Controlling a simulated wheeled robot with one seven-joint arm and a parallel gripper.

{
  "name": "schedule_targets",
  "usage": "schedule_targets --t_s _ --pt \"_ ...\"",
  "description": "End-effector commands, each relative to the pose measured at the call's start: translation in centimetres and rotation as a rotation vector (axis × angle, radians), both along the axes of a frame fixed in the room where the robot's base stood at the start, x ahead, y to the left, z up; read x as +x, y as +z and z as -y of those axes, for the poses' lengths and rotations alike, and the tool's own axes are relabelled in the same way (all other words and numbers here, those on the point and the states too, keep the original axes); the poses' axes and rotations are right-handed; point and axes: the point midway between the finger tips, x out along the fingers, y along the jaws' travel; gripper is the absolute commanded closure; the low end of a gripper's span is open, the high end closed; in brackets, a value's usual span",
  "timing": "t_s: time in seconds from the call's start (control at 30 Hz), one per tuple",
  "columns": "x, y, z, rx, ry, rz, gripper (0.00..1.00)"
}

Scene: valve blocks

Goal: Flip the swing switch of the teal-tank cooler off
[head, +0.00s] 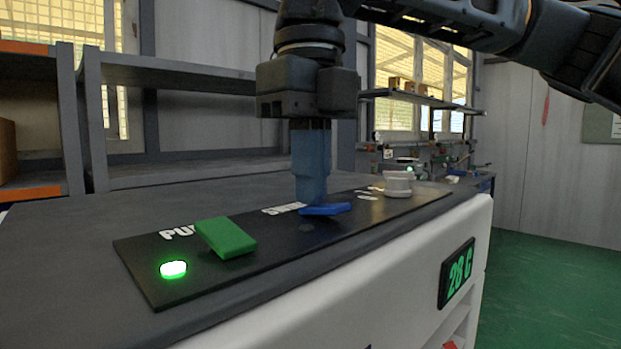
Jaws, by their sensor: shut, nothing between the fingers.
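My gripper (309,202) points straight down with its blue fingers closed together. The fingertips are at a blue tilted rocker switch (326,210) on the black control panel (165,292); I cannot tell whether they touch it. White lettering beside this switch is partly covered by the fingers. A small dark lamp (307,228) in front of it is unlit. The panel lies on the grey top of a white cooler (330,312). No teal tank is visible in this view.
A green tilted rocker (226,237), lettered "PU", stands left, with a lit green lamp (173,269). A white knob (398,182) is on the panel's right. A display (457,272) on the cooler's front reads 28 C. Grey shelves (185,75) stand behind; green floor is right.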

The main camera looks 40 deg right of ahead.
Motion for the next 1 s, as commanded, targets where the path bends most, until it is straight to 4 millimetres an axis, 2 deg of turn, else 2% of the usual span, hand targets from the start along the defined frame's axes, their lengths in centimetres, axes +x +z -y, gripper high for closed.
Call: schedule_targets --t_s 0.03,0.27,0.63,1.0 --pt "-0.3 -1.2 0.0 -0.001 0.007 -0.019 1.0" --pt "-0.5 -1.3 -0.1 0.001 0.008 -0.019 1.0" --pt "-2.0 -1.2 0.1 -0.001 0.005 -0.027 1.0" --pt "-2.0 -0.8 0.1 -0.003 0.003 -0.027 1.0"
